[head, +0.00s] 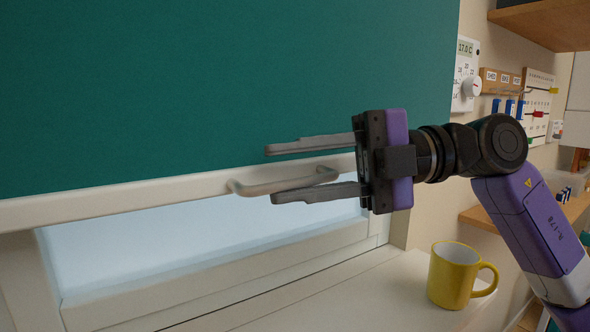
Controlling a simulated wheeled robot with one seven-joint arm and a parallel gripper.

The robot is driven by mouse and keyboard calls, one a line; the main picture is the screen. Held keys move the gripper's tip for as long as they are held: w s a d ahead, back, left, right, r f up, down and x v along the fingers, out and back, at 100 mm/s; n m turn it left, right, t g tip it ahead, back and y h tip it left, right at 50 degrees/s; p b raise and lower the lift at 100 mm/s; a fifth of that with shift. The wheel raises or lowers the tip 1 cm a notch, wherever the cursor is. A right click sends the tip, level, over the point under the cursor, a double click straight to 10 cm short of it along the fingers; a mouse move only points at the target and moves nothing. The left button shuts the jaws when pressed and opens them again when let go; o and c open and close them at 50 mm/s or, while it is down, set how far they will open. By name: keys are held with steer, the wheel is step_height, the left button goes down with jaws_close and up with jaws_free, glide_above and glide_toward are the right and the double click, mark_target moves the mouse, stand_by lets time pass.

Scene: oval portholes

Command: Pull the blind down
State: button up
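The teal blind (180,90) covers most of the window. Its pale bottom bar (110,203) hangs above a strip of bare glass (190,232). A light handle (285,184) sticks out from the bar. My gripper (270,174) comes in from the right with its fingers apart, one above the handle and one below it. The fingers appear to stand around the handle without closing on it. I cannot tell from this view how far they are from it in depth.
A yellow mug (454,276) stands on the white sill (370,295) below my gripper. A thermostat (466,75) and a key rack (500,82) are on the wall at right. A wooden shelf (545,22) is at the upper right.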

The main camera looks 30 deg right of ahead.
steer(key=v, duration=0.9)
stand_by(0.8)
steer(key=shift+b, duration=0.35)
